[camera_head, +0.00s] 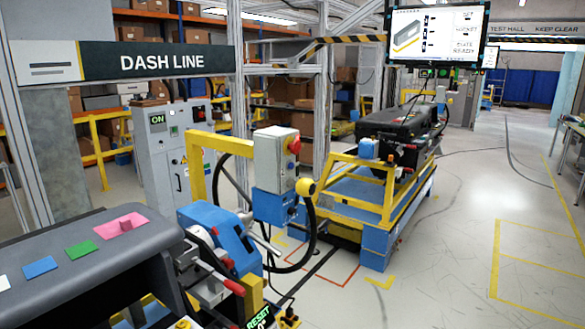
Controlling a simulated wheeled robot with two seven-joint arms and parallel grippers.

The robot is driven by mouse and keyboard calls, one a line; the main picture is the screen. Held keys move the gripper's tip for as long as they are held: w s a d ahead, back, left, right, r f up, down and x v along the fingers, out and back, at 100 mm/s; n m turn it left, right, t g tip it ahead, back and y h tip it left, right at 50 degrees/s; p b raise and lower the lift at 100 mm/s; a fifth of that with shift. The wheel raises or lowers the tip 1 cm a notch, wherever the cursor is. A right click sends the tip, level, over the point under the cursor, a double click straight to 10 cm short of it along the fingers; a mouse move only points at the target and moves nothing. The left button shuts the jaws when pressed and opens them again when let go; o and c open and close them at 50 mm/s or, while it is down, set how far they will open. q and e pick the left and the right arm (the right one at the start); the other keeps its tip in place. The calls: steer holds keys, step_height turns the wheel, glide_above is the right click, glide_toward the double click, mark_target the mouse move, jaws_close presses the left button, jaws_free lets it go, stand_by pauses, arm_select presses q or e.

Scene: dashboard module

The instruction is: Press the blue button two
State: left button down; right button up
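A flat blue pad (40,267) lies on the sloped dark grey top of the dashboard module (140,262) at the lower left. It is one of a row: a white pad (4,283) is to its left, cut by the frame edge, and a green pad (82,249) and a pink pad (121,226) with a raised tab are to its right. I cannot read a number on any pad. Neither of my grippers can be made out in this view.
Blue, red-handled fixture hardware (228,240) stands right of the module. Beyond it are a grey control box (276,158) with a red button and a yellow-and-blue cart (375,240). A screen (437,33) hangs above. Open floor (450,270) lies to the right.

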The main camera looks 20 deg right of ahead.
jaws_close()
stand_by(0.5)
stand_by(0.6)
